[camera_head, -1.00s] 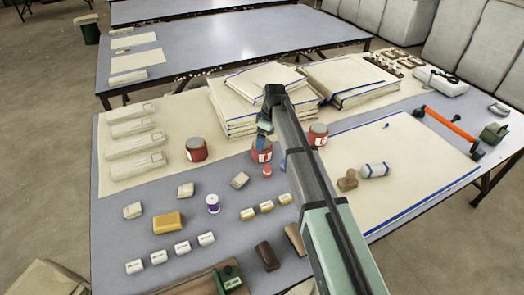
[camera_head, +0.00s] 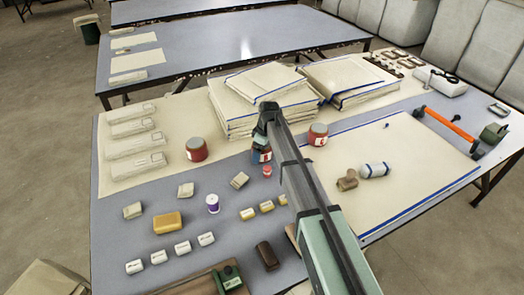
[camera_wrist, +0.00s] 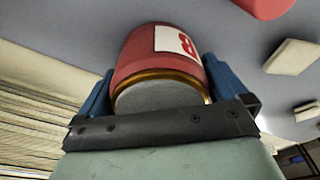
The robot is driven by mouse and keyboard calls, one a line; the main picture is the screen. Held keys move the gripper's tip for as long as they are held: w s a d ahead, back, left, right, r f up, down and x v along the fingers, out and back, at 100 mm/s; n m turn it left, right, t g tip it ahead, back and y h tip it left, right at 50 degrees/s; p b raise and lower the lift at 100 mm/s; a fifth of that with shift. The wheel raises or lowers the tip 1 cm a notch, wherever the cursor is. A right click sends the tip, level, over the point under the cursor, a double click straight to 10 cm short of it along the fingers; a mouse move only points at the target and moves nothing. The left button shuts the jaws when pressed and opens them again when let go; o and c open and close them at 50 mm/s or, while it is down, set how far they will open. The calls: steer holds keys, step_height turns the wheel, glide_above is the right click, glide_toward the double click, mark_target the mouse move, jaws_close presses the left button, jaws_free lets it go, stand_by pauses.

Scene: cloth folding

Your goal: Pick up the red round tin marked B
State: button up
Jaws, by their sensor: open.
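The red round tin (camera_head: 262,157) stands on the table in the middle of the head view, partly hidden behind my arm and gripper. In the wrist view the red tin (camera_wrist: 140,50) has a white label with a mark that looks like a B, and a grey end with a gold rim faces me. My gripper (camera_head: 261,144) is down at the tin. In the wrist view its two blue fingers (camera_wrist: 160,88) are apart, one on each side of the tin. I cannot tell whether they touch it.
Another red tin (camera_head: 196,149) stands to the left and a third (camera_head: 318,135) to the right. A small red item (camera_head: 267,171) lies just in front. Stacked cloths (camera_head: 240,107) rise close behind. Several small blocks and a purple-white spool (camera_head: 213,204) lie nearer.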

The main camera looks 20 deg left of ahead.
steer(key=shift+c, duration=0.2)
steer(key=c, duration=1)
steer(key=shift+c, duration=0.6)
steer(key=shift+r, duration=0.15)
